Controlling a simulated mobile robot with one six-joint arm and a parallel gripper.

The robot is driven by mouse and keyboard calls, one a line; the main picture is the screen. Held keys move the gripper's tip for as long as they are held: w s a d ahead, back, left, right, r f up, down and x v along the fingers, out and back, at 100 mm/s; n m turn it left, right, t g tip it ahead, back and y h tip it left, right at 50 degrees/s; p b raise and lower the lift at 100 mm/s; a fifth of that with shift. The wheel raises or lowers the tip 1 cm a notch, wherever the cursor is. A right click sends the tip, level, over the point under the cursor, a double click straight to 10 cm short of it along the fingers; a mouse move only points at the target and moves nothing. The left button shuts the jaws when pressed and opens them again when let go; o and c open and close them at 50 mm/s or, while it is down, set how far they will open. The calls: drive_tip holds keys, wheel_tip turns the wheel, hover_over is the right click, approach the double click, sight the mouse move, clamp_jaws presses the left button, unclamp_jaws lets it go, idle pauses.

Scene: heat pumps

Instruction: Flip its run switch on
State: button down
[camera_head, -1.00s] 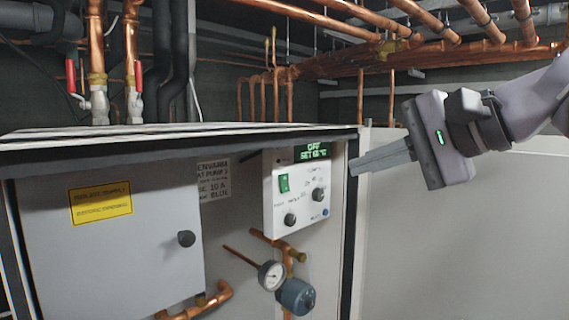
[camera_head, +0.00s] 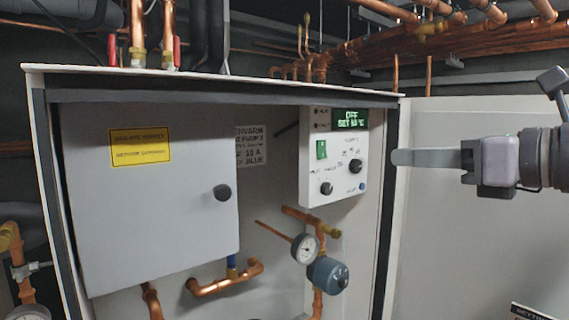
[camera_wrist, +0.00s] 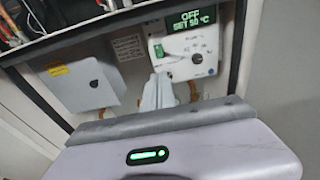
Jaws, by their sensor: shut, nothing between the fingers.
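The white control panel (camera_head: 333,184) hangs at the right inside the open cabinet. Its green rocker switch (camera_head: 321,149) is at the panel's left, and it also shows in the wrist view (camera_wrist: 159,50). The display (camera_head: 350,118) reads OFF and a set temperature; the wrist view's display (camera_wrist: 194,17) reads OFF, SET 50 °C. Dark knobs sit on the panel. My gripper (camera_head: 396,157) is shut and empty, to the right of the panel, by the cabinet's right edge, apart from the switch. In the wrist view its fingers (camera_wrist: 158,80) overlap the panel's lower left.
A grey inner door (camera_head: 150,220) with a yellow label (camera_head: 140,147) and a dark knob (camera_head: 222,192) fills the cabinet's left. A gauge (camera_head: 305,249), a blue-grey pump (camera_head: 328,274) and copper pipes lie below the panel. The open cabinet door (camera_head: 470,230) is at the right.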

sight(323, 157)
drive_tip(key=shift+w, duration=0.1)
drive_tip(key=p+x, duration=0.2)
drive_tip(key=x, duration=1.1)
drive_tip(key=shift+w+a, duration=0.3)
drive_tip(key=shift+w, duration=0.1)
